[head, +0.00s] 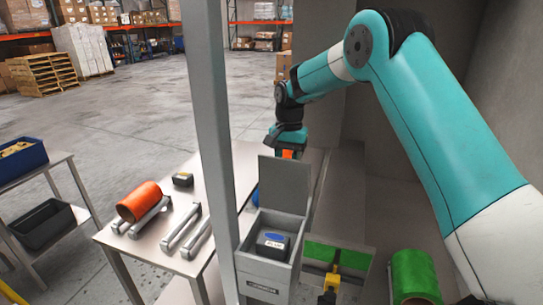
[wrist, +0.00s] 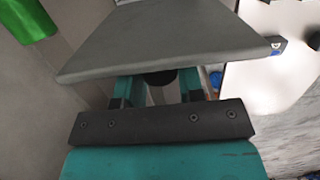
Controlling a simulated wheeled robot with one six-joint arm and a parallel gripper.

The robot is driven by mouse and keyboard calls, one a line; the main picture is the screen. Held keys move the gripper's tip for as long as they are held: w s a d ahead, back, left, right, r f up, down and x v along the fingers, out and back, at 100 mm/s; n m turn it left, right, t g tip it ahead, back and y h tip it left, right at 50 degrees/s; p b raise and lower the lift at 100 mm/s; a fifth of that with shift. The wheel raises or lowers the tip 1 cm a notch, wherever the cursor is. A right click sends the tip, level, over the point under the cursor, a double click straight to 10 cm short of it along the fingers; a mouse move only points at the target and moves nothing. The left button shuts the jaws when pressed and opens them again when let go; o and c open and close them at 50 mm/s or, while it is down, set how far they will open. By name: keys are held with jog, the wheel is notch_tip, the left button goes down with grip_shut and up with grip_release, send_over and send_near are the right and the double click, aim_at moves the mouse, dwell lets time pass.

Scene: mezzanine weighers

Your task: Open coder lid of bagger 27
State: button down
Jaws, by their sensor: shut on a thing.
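The coder box (head: 266,270) is a grey open-topped box with a dark label on its front, too small to read. Its grey lid (head: 285,186) stands raised, close to upright, at the back. Inside sits a dark cartridge (head: 272,246) with a blue patch. My gripper (head: 289,150) is behind the lid's top edge, and the lid hides its fingertips in the head view. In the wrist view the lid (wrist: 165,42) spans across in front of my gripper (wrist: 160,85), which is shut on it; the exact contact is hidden.
A grey post (head: 212,130) stands just left of the box. The table (head: 160,228) holds an orange roll (head: 139,201), metal bars (head: 182,228) and another dark cartridge (head: 183,180). A green panel (head: 338,256) and green roll (head: 414,274) are at right. A wall closes the right side.

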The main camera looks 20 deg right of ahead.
jog(key=shift+w+d, duration=0.15)
jog(key=shift+w, duration=0.05)
dwell(0.3)
jog(key=c, duration=0.8)
grip_release()
jog(key=shift+o, duration=0.2)
notch_tip(320, 180, up, 17)
jog(key=w+d+p, duration=0.1)
jog(key=w+p, duration=0.1)
jog(key=p, duration=0.4)
jog(key=shift+d+p, duration=0.25)
jog(key=shift+p, duration=0.1)
